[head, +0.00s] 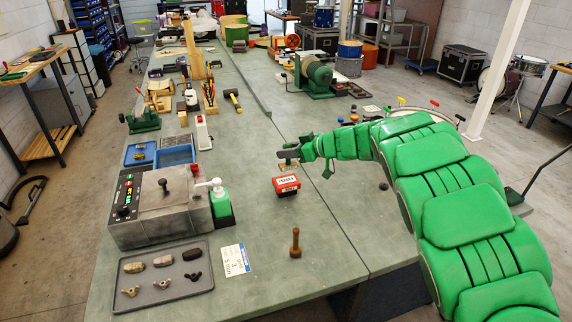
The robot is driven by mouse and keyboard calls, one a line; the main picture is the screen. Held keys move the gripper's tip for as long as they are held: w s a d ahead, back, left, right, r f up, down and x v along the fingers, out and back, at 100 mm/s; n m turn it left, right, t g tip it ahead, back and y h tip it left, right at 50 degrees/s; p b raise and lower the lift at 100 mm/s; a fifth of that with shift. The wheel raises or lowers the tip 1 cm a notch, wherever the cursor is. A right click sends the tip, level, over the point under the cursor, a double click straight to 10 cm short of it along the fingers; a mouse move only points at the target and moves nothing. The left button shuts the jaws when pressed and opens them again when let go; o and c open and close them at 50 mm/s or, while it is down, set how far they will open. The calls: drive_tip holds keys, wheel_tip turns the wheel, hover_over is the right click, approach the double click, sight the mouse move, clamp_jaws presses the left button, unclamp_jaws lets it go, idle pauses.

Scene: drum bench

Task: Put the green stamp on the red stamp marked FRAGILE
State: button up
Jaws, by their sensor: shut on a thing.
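The red stamp (286,186) sits on the grey-green bench top, right of the grey machine. It is a red block with a white label, whose small print is hard to read. How far apart in height and depth I cannot tell.
A tray (165,285) with small parts, a white card (235,260) and a brown peg (295,243) lie nearer. Bench around the red stamp is clear.

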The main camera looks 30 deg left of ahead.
drive_tip(key=shift+w+a+f, duration=0.4)
drive_tip(key=shift+w+f, duration=0.15)
drive_tip(key=shift+f, duration=0.75)
drive_tip(key=shift+w+a+f, duration=0.35)
drive_tip(key=shift+w+f, duration=0.15)
drive_tip(key=shift+f, duration=0.8)
drive_tip(key=shift+w+a+f, duration=0.4)
drive_tip(key=shift+w+f, duration=0.15)
drive_tip(key=shift+f, duration=0.75)
drive_tip(key=o, duration=1)
drive_tip(key=shift+f, duration=0.15)
drive_tip(key=shift+d+r, duration=0.2)
drive_tip(key=shift+r, duration=0.05)
drive_tip(key=v, duration=1.1)
drive_tip(key=shift+d, duration=0.25)
drive_tip(key=shift+r, duration=0.1)
